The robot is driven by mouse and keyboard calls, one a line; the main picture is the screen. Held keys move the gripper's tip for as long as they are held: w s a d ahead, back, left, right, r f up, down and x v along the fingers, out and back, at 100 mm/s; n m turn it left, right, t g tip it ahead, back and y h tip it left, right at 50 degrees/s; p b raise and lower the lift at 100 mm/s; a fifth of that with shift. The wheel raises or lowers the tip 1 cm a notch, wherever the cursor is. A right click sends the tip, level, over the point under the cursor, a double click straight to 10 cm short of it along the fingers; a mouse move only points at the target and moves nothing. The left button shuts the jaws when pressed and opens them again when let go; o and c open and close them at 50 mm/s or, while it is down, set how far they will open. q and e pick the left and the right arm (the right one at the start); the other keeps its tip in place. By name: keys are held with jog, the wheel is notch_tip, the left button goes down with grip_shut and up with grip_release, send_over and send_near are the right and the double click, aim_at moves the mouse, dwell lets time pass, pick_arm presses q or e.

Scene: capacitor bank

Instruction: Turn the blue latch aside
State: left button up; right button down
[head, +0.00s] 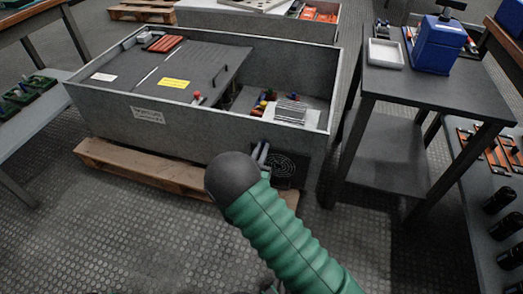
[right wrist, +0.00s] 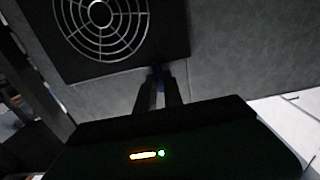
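The blue latch (right wrist: 158,74) is a small dark blue piece low on the grey side wall, at the lower edge of the black fan grille, in the right wrist view. In the head view my right gripper (head: 262,152) reaches the front wall of the grey cabinet (head: 165,118), just left of the fan grille (head: 287,169). The latch itself is hard to make out there. My left gripper is not in view.
A wooden pallet (head: 145,170) lies under the cabinet. A dark side table (head: 430,95) with a white tray (head: 385,53) and a blue device (head: 436,45) stands to the right. A bench with black cylinders (head: 506,226) is at far right. The floor at front left is clear.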

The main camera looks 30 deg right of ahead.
dwell(0.3)
jog(key=shift+w+a+f+n+p, duration=0.1)
jog(key=shift+n+p, duration=2.15)
jog(key=shift+n, duration=0.7)
jog(key=shift+w+a+f+n+p, duration=0.1)
jog(key=shift+a+n+p, duration=0.05)
jog(key=shift+n+p, duration=2.5)
jog(key=shift+w+a+f+n+p, duration=0.1)
jog(key=shift+n+p, duration=1.75)
jog(key=shift+n, duration=1.75)
jog(key=c, duration=1.6)
grip_release()
jog(key=shift+o, duration=0.7)
jog(key=shift+s, duration=0.1)
jog(key=shift+d, duration=0.1)
